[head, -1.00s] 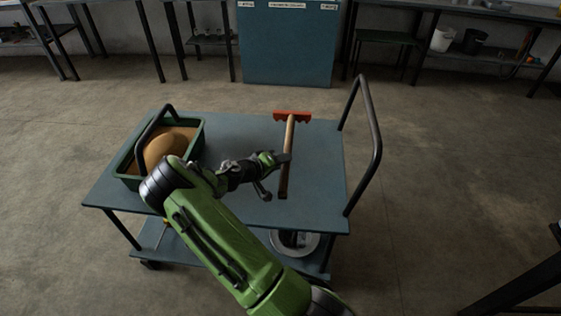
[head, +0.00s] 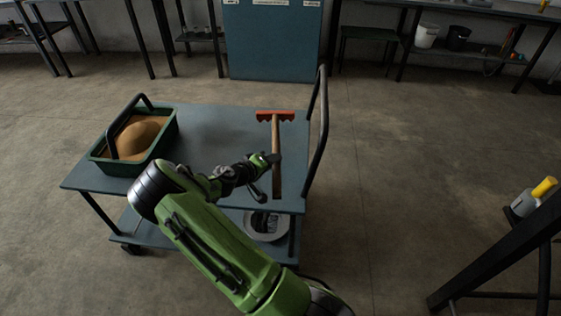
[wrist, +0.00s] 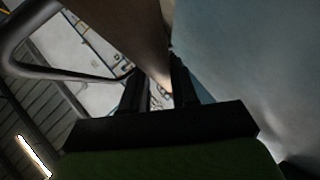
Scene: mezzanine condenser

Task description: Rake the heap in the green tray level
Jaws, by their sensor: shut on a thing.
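The green tray (head: 102,166) stands at the left of the cart top in the head view, with a dark arched handle over it. A rounded tan heap (head: 138,134) is inside it, higher in the middle than at the edges. The rake has an orange toothed head (head: 275,116) and a wooden handle (head: 275,136). My gripper (head: 272,159) is shut on the rake's handle partway along, right of the tray. In the wrist view the brown handle (wrist: 130,30) runs between the dark fingers. Whether the rake touches the cart top I cannot tell.
The blue-grey cart top (head: 215,125) has bare room between tray and rake. A dark push handle (head: 320,120) rises at its right. A round metal thing (head: 268,233) is on the lower shelf. Benches stand behind, with open floor between.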

